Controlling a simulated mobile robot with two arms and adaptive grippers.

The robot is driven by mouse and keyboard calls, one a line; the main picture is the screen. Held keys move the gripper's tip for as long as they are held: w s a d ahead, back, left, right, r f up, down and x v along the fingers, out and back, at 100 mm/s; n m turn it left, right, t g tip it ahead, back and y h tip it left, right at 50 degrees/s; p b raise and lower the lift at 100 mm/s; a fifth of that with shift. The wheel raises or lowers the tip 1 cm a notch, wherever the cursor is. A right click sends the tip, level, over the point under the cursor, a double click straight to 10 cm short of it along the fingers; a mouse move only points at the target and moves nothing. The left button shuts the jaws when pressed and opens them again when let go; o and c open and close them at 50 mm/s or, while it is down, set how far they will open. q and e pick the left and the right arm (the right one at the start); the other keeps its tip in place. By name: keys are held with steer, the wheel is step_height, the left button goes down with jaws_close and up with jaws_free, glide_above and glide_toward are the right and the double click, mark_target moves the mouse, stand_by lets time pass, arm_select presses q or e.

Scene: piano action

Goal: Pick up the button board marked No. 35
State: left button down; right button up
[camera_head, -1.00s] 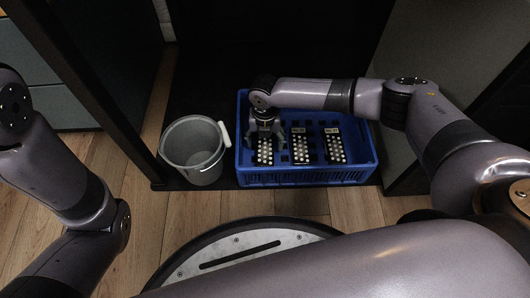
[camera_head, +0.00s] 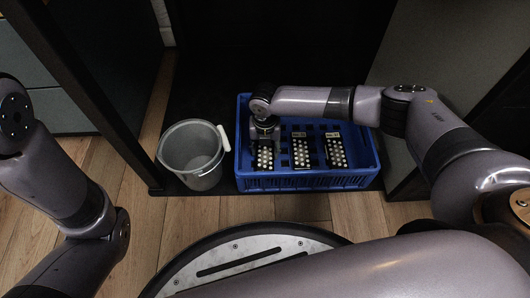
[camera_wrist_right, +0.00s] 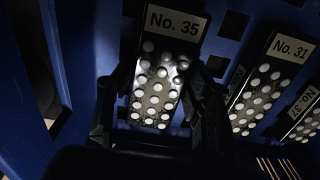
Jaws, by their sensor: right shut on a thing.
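The button board marked No. 35 (camera_wrist_right: 158,85) is a dark board with several white round buttons and a label at its far end. It stands in the blue crate (camera_head: 310,181) at the left and also shows in the head view (camera_head: 264,160). My right gripper (camera_head: 265,143) reaches down over it. In the right wrist view its dark fingers (camera_wrist_right: 155,112) are shut on the board from both sides. The board's lower end is partly hidden. My left gripper is out of view; only its arm shows.
Board No. 31 (camera_wrist_right: 257,95) and board No. 37 (camera_wrist_right: 304,122) stand to the right in the crate. A grey bucket (camera_head: 192,150) with a white handle is just left of the crate. Dark panels rise behind and at both sides. Wooden floor (camera_head: 190,222) lies in front.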

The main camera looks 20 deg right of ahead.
steer(key=c, duration=0.4)
